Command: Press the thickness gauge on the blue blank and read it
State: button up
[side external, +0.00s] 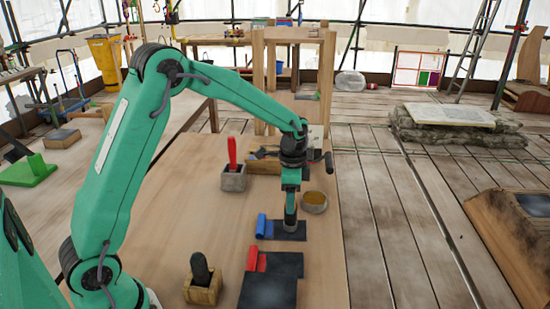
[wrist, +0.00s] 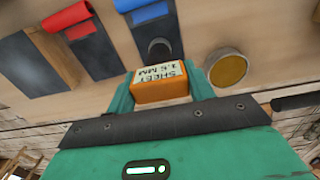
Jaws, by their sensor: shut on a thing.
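My gripper (wrist: 160,92) is shut on the thickness gauge (wrist: 160,90), an orange block with a pale label and a dark round probe. The label is upside down; it seems to read SHEET and about 1.5 MM, the digit unclear. The blue blank, a dark sheet (wrist: 158,34) with a blue roll (wrist: 150,12) at one end, lies flat under the probe. In the side view my gripper (side external: 291,190) points straight down and the probe tip (side external: 290,222) meets the blue blank's dark sheet (side external: 292,236); contact looks likely. The blue roll (side external: 262,226) is left of it.
A round bowl (side external: 314,197) stands close right of the probe. A grey block with a red handle (side external: 233,180) and a wooden holder (side external: 202,288) stand on the board.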

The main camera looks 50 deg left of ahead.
jog(key=shift+f, duration=0.15)
jog(key=o, duration=1.2)
jog(key=shift+c, duration=0.2)
notch_tip(320, 180, up, 8)
jog(key=shift+f, duration=0.25)
jog(key=shift+r, duration=0.2)
jog(key=shift+s+r, duration=0.1)
